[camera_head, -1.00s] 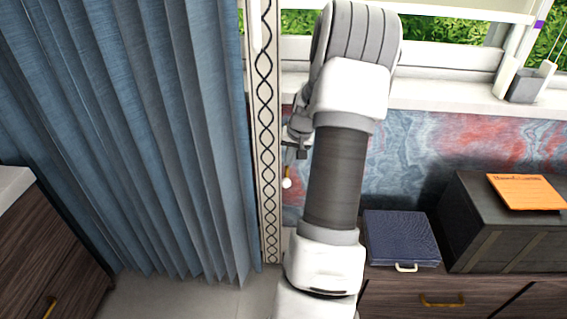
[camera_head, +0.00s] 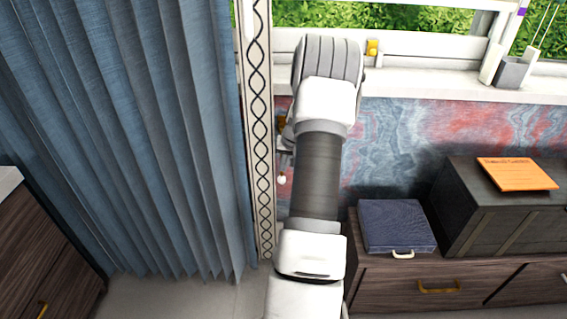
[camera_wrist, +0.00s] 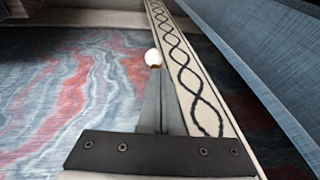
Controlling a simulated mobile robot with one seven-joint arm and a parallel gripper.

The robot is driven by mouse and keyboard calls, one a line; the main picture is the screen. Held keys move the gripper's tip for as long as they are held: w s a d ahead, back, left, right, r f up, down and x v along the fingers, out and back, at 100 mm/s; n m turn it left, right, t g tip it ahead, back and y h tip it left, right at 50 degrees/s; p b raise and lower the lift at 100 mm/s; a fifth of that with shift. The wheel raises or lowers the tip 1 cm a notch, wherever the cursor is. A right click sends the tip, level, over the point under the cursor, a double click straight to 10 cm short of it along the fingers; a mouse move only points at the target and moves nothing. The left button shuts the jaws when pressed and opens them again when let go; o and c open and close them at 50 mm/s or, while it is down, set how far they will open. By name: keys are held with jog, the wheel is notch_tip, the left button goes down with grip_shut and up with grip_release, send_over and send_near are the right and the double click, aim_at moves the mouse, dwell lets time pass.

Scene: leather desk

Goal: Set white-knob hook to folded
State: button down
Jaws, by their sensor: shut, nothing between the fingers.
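The white knob (camera_head: 281,180) of the hook shows just left of my arm, beside the patterned trim strip, low against the marbled wall. The rest of the hook is hidden or too small to make out. In the wrist view the white knob (camera_wrist: 153,58) appears right at the tips of my gripper (camera_wrist: 155,74), whose dark fingers are shut together with nothing between them. I cannot tell whether the tips touch the knob. In the head view my gripper (camera_head: 286,155) is mostly hidden behind my arm, just above the knob.
A blue curtain (camera_head: 130,140) hangs left of the trim strip (camera_head: 260,130). At right, a blue box (camera_head: 395,224), a dark chest (camera_head: 500,215) and an orange board (camera_head: 516,173) rest on a drawer cabinet. A small yellow piece (camera_head: 372,47) sits on the window frame.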

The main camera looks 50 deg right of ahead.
jog(key=w+d+f, duration=0.1)
jog(key=d+f, duration=0.1)
jog(key=shift+w+f+b, duration=0.4)
jog(key=shift+w+d+f+t+h+b, duration=0.25)
jog(key=shift+w+d+f+b, duration=0.1)
jog(key=shift+w+d+b, duration=0.25)
jog(key=shift+w+d+f+t+h+b, duration=0.25)
jog(key=shift+w+d+f+b, duration=0.1)
jog(key=shift+d+b, duration=0.35)
